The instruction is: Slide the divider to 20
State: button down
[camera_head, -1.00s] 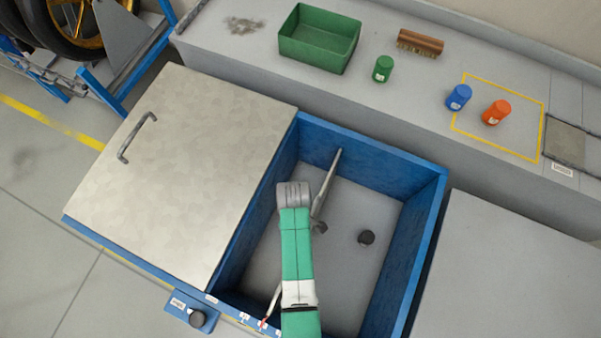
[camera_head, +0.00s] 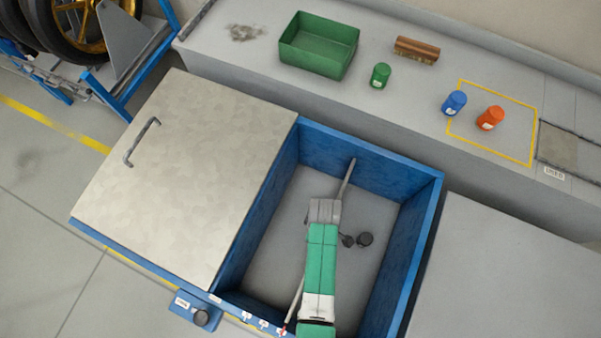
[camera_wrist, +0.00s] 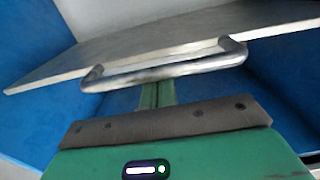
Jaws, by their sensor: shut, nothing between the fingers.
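The divider (camera_head: 346,182) is a thin grey plate standing across the blue bin. In the head view it is nearly edge-on, and my arm hides its middle. Its near end has a red tip (camera_head: 284,329) beside the rightmost visible white label on the front rim; the numbers are too small to read. In the wrist view the divider (camera_wrist: 150,45) is a tilted metal plate with a bar handle (camera_wrist: 165,73). My gripper (camera_wrist: 154,95) is shut and empty, its green fingers close under the handle. I cannot tell whether they touch it.
Blue bin walls (camera_head: 262,205) surround my arm. A metal lid (camera_head: 190,165) covers the left side. The bench behind holds a green tray (camera_head: 318,60), a brush (camera_head: 416,50) and several small bottles.

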jog(key=shift+s+d+p, duration=0.6)
jog(key=shift+s+d, duration=0.5)
jog(key=shift+d, duration=1)
notch_tip(320, 180, up, 10)
jog(key=a+p, duration=0.1)
jog(key=p, duration=0.9)
jog(key=shift+w+a, duration=0.2)
jog(key=shift+w, duration=0.15)
